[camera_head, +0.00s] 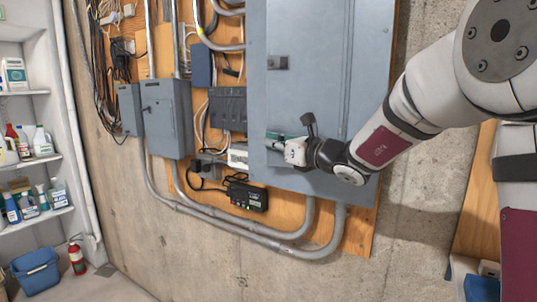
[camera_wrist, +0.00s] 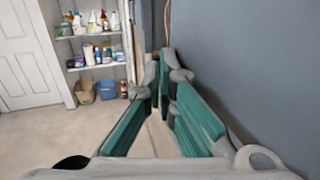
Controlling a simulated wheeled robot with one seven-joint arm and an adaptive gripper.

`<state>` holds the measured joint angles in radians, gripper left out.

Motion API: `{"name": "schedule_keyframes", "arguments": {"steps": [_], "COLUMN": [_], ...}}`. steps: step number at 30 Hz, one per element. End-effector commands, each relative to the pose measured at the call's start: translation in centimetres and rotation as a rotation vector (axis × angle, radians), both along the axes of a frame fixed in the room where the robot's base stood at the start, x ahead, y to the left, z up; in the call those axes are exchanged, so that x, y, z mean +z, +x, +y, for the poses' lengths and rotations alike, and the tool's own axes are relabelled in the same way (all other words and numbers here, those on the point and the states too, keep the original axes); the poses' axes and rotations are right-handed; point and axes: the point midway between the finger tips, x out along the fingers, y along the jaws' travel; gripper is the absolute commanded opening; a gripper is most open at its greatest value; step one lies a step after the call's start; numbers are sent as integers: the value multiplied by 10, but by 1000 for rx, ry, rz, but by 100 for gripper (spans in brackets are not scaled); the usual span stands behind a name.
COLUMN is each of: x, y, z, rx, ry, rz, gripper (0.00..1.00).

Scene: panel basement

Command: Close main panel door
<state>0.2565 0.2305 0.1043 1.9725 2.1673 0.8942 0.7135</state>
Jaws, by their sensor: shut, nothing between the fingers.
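The main panel (camera_head: 310,95) is a tall grey metal box on the wall, with its grey door (camera_head: 305,30) in front. The door looks flat against the panel, but I cannot tell if it is fully flush. A dark latch (camera_head: 277,62) sits near its left edge. My gripper (camera_head: 272,138) is in front of the lower part of the door, fingers pointing left, shut and empty. In the wrist view the green-padded gripper fingers (camera_wrist: 166,75) converge, and a grey-blue panel surface (camera_wrist: 250,60) runs close along their right. I cannot tell whether they touch it.
Smaller grey boxes (camera_head: 166,118), conduits (camera_head: 250,237) and a black device (camera_head: 247,195) are on the plywood left of and below the panel. Shelves with bottles (camera_head: 30,160), a blue bin (camera_head: 37,272) and a red extinguisher (camera_head: 76,258) stand at left. Floor (camera_wrist: 50,135) there is clear.

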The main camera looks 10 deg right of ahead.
Motion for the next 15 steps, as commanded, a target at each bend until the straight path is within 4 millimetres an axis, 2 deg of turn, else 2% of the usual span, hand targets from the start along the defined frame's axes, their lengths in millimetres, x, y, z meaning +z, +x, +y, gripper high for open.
{"name": "schedule_keyframes", "arguments": {"steps": [6, 15], "x": [-1, 0], "y": [24, 39], "z": [-7, -17], "rx": [-123, -120], "ry": [0, 0], "rz": [-1, -1], "gripper": [0, 0]}}
